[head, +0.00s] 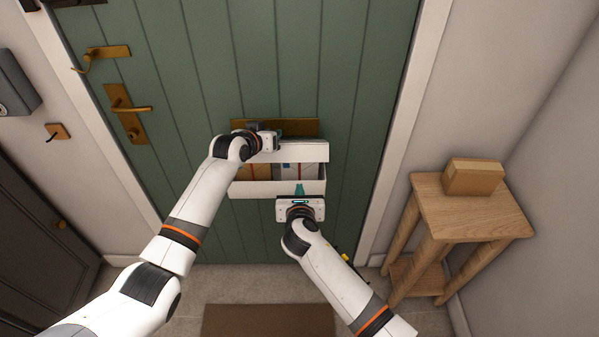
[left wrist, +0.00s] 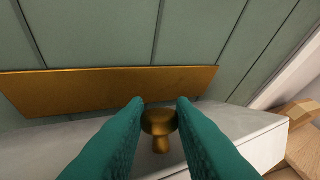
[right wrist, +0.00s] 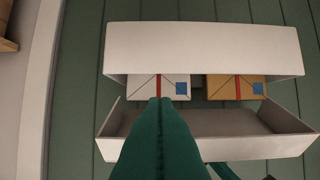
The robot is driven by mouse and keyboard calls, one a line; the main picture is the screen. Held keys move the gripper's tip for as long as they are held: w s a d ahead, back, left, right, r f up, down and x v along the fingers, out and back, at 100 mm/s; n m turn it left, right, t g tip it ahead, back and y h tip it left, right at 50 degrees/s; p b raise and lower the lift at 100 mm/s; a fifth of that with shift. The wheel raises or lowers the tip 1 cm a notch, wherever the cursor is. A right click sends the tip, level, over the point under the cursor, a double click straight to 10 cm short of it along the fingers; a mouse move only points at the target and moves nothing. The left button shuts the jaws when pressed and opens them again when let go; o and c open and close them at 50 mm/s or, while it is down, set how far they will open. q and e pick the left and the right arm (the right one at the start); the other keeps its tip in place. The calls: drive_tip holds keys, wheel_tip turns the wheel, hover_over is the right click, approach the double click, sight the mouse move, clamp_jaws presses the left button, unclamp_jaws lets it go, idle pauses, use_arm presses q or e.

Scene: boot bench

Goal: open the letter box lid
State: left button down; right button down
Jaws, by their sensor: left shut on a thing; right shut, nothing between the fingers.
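The white letter box hangs on the green door below a brass plate (head: 300,127). Its lid (head: 312,150) is the upper white panel, apart from the lower front wall (head: 255,189), with letters (right wrist: 237,88) showing in the gap. The right wrist view shows the lid (right wrist: 200,48) above the open bin. My left gripper (head: 279,134) is at the lid; in the left wrist view its teal fingers (left wrist: 160,115) are shut on the brass knob (left wrist: 160,122). My right gripper (head: 300,188) is shut and empty in front of the box, its fingertips (right wrist: 160,102) together near the front wall.
A wooden stool (head: 430,205) with a cardboard-coloured box (head: 473,177) on it stands at the right by the wall. A brass door handle (head: 128,109) is at the upper left. A brown mat (head: 265,318) lies on the floor below.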

sight(299, 161)
use_arm(q)
drive_tip(key=shift+w+r, duration=0.1)
drive_tip(key=shift+r, duration=0.15)
use_arm(e)
drive_tip(key=shift+w+r, duration=0.4)
drive_tip(key=shift+w, duration=0.35)
drive_tip(key=shift+w+r, duration=0.35)
drive_tip(key=shift+w, duration=0.45)
drive_tip(key=shift+w+r, duration=0.4)
drive_tip(key=shift+w, duration=0.35)
use_arm(q)
drive_tip(key=shift+f, duration=0.2)
use_arm(e)
drive_tip(key=shift+w+r, duration=0.25)
drive_tip(key=shift+r, duration=0.3)
drive_tip(key=shift+w+r, duration=0.25)
drive_tip(key=shift+r, duration=0.25)
use_arm(q)
drive_tip(key=c, duration=1.3)
unclamp_jaws()
drive_tip(key=shift+o, duration=0.2)
drive_tip(key=shift+f, duration=0.15)
use_arm(e)
drive_tip(key=shift+s, duration=0.1)
